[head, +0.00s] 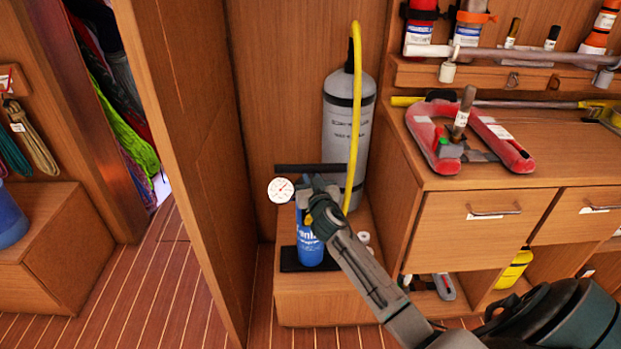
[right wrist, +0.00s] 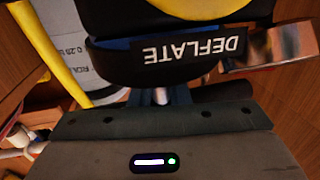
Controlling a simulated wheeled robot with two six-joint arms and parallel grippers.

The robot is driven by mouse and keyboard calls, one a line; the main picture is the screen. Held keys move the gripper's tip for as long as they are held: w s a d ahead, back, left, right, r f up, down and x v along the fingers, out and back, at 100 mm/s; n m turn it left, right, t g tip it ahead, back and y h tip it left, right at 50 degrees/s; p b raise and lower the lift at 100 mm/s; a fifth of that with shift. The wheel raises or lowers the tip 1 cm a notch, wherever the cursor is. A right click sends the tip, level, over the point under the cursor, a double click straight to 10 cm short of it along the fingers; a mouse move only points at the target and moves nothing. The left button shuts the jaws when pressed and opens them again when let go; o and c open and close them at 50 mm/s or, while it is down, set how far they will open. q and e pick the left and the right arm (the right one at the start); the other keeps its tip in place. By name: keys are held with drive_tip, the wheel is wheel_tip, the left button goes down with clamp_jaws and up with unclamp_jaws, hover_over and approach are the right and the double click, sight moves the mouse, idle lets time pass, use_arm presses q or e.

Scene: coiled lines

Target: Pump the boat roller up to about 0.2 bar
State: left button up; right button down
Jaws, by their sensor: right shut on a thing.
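The grey boat roller (head: 345,100) stands upright on a low wooden step; its printed label also shows in the right wrist view (right wrist: 80,40). A yellow hose (head: 356,110) arches over its top and runs down toward the pump. The blue pump (head: 310,248) stands upright on a black foot plate, with a black crossbar handle (head: 300,168) above it. A round white gauge (head: 281,190) sits beside the pump top; its reading is too small to tell. My right gripper (head: 316,192) is shut at the pump top, close to a black part marked DEFLATE (right wrist: 190,50). The exact grip is hidden.
A wooden partition (head: 185,150) stands left of the step. A cabinet (head: 470,225) is on the right, with a red horseshoe-shaped item (head: 430,140) and tools on top. My right arm crosses in front of the step. Bare floor (head: 150,290) lies at the lower left.

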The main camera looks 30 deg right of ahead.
use_arm(q)
drive_tip(key=shift+r, duration=0.25)
use_arm(e)
drive_tip(key=shift+f, duration=0.35)
drive_tip(key=shift+s, duration=0.1)
drive_tip(key=c, duration=1.4)
unclamp_jaws()
drive_tip(key=shift+s+a, duration=0.1)
drive_tip(key=shift+s, duration=0.05)
use_arm(q)
drive_tip(key=v, duration=0.2)
drive_tip(key=w+b+v, duration=0.1)
drive_tip(key=v, duration=0.1)
drive_tip(key=shift+s+d+r, duration=0.1)
drive_tip(key=shift+r, duration=0.1)
use_arm(e)
drive_tip(key=v, duration=1)
drive_tip(key=shift+s, duration=0.15)
drive_tip(key=shift+a, duration=0.1)
